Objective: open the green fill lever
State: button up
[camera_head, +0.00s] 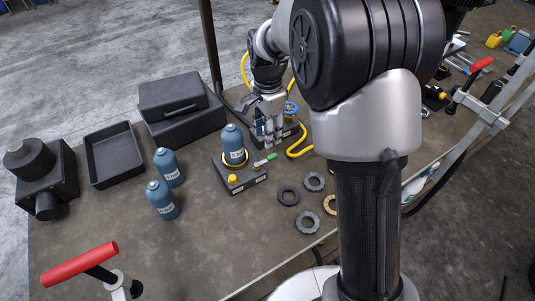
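The green fill lever (270,158) is a small green handle on the right side of a dark block (240,182). It points to the right and slightly up. A blue bottle (234,143) stands on the block in a yellow ring, and a yellow knob (233,180) sits at the block's front left. My gripper (269,137) hangs fingers down, appearing just behind the lever in the picture. I see no clear contact between them. The fingers are small and blend with the parts behind, so I cannot tell whether they are open or shut.
Two blue bottles (167,166) stand left of the block. Several dark rings (289,195) lie to its right. A yellow hose (299,153) curves behind them. An empty black tray (113,154) and a black case (173,97) stand farther back.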

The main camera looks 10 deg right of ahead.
aim_at(268, 157)
notch_tip(268, 157, down, 10)
jog(key=shift+f+b, duration=0.1)
jog(key=shift+b, duration=0.8)
grip_shut()
